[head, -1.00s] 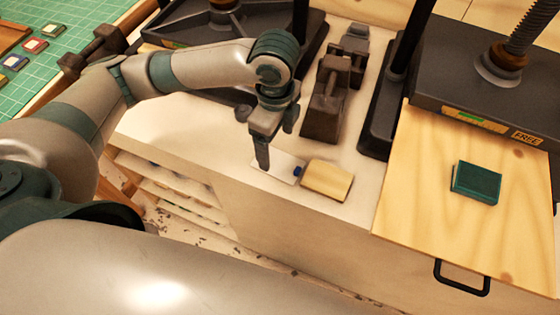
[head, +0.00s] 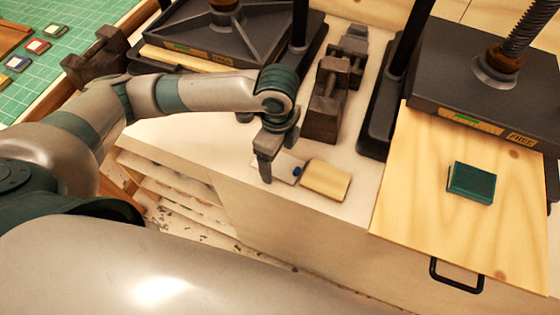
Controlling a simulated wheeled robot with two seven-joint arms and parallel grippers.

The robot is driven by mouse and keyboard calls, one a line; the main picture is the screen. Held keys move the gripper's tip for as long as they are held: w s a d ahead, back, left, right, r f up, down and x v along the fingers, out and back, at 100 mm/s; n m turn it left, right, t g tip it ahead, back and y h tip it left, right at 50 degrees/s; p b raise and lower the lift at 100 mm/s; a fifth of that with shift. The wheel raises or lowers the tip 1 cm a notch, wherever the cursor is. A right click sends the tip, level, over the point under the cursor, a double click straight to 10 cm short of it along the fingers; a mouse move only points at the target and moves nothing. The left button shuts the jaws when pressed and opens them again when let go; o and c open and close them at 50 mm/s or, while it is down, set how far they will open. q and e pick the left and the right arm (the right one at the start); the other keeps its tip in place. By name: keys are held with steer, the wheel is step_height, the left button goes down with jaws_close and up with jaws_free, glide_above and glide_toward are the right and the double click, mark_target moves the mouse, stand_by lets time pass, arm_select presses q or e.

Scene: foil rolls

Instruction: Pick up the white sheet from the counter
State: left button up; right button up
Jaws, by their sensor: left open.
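The white sheet (head: 286,173) is a small pale rectangle lying flat on the white counter (head: 352,192), near its front edge. A small dark blue piece (head: 297,171) sits at its right end, beside a wooden block. My left gripper (head: 265,178) points down at the sheet's left part and hides some of it. It is open and holds nothing that I can see. Whether its fingertips touch the sheet or the counter cannot be told. My right gripper is not in view.
The wooden block (head: 326,180) lies right of the sheet. Black presses (head: 490,85) stand at the back left and right. A wooden board (head: 410,215) with a green book (head: 471,182) lies right. A green cutting mat (head: 70,60) is far left.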

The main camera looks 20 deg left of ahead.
mark_target(282, 165)
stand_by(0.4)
arm_select(q)
steer(key=c, duration=1.1)
steer(key=shift+r, duration=0.1)
steer(key=shift+r, duration=0.5)
steer(key=r, duration=0.1)
steer(key=d+r+b, duration=0.1)
steer(key=r, duration=0.1)
steer(key=shift+r, duration=0.1)
steer(key=d+r+b, duration=0.1)
steer(key=d+r, duration=0.1)
steer(key=d, duration=0.1)
steer(key=d+r, duration=0.2)
steer(key=d, duration=0.2)
steer(key=d+r+b, duration=0.1)
steer(key=d+r, duration=0.1)
steer(key=d, duration=0.1)
steer(key=shift+s+d+r+b, duration=0.2)
steer(key=shift+d+r+b, duration=0.1)
steer(key=shift+d, duration=0.05)
